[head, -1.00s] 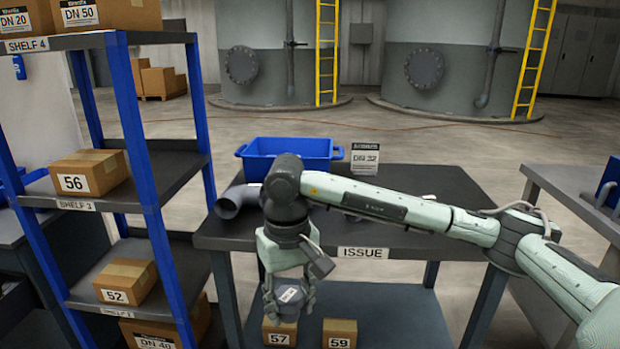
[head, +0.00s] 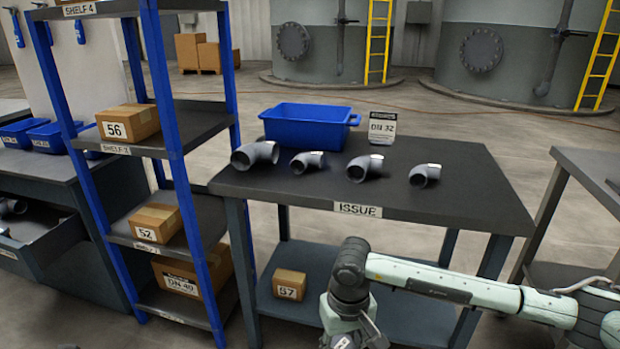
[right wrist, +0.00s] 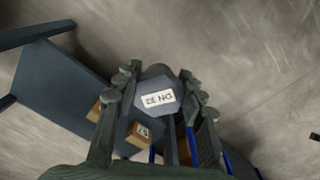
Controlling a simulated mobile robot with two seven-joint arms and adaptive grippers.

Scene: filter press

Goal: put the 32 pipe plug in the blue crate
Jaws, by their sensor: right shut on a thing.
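My right gripper (right wrist: 160,84) is shut on a grey plug in the right wrist view. The plug (right wrist: 157,98) carries a white label reading DN 32, seen upside down. In the head view my right gripper (head: 350,338) is at the bottom edge, in front of the issue table and below its top; the plug is mostly cut off there. The blue crate (head: 308,128) stands at the back of the issue table (head: 455,195), beside a DN 32 card (head: 382,128). It is apart from the gripper; its inside floor is hidden. My left gripper is not in view.
Several grey pipe elbows (head: 363,168) lie in a row on the table in front of the crate. A blue-post shelf (head: 180,140) with boxes stands close on the left. Box 57 (head: 289,284) sits on the lower shelf. Another table (head: 590,180) stands at right.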

